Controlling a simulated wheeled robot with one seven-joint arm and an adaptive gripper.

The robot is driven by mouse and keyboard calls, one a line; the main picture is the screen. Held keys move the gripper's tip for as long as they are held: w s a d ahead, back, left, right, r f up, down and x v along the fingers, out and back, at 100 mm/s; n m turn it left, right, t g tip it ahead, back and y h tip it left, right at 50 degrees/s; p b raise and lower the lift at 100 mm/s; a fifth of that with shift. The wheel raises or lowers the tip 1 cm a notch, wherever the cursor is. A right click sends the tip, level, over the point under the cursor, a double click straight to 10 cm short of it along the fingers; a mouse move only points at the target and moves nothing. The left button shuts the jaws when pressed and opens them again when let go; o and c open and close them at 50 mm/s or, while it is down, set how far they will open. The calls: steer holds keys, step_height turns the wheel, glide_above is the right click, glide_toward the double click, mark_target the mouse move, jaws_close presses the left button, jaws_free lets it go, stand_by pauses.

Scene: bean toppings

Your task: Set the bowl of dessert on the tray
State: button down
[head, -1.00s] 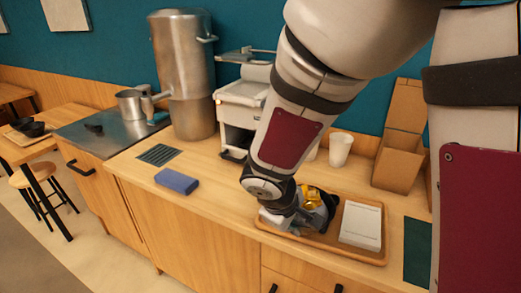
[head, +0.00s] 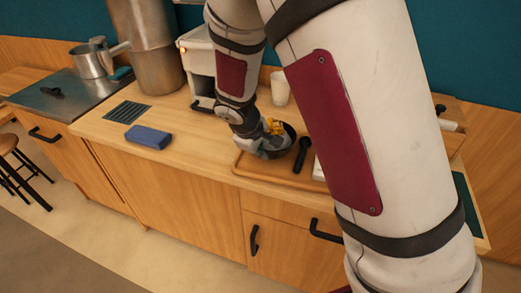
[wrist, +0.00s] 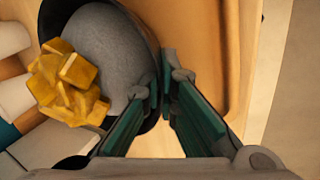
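The bowl (wrist: 112,12) is dark, with grey dessert and yellow cubes (wrist: 70,84) heaped at one side. The head view shows the bowl (head: 291,134) at the left part of the wooden tray (head: 262,170), partly hidden by my gripper. Whether its base touches the tray is hidden. My gripper (wrist: 163,88) has its green-padded fingers close together on either side of the bowl's rim, one inside and one outside. The narrow gap between the tips is filled by the bowl wall.
A black spoon-like item (head: 303,154) lies on the tray right of the bowl. A white cup (head: 279,88) and a white machine (head: 203,70) stand behind. A blue block (head: 148,137) lies on the clear counter to the left. My arm hides the tray's right part.

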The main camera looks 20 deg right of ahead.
steer(key=c, duration=2.3)
jaws_free()
steer(key=shift+f, duration=0.1)
steer(key=o, duration=0.5)
steer(key=shift+r, duration=0.35)
steer(key=p+v, duration=0.1)
steer(key=v, duration=1.1)
steer(key=s+d+r+m+y, duration=0.1)
steer(key=s+d+r+m, duration=0.15)
steer(key=s+r, duration=0.3)
steer(key=s+d+r+m+y, duration=0.1)
steer(key=s+d+r+m, duration=0.1)
steer(key=s+d+r, duration=0.35)
steer(key=s+m+y, duration=0.1)
steer(key=s+m, duration=0.3)
steer(key=s, duration=1.1)
steer(key=shift+s+a+r+t+y, duration=0.15)
steer(key=shift+a+r+t+y, duration=0.15)
steer(key=shift+a+r, duration=0.15)
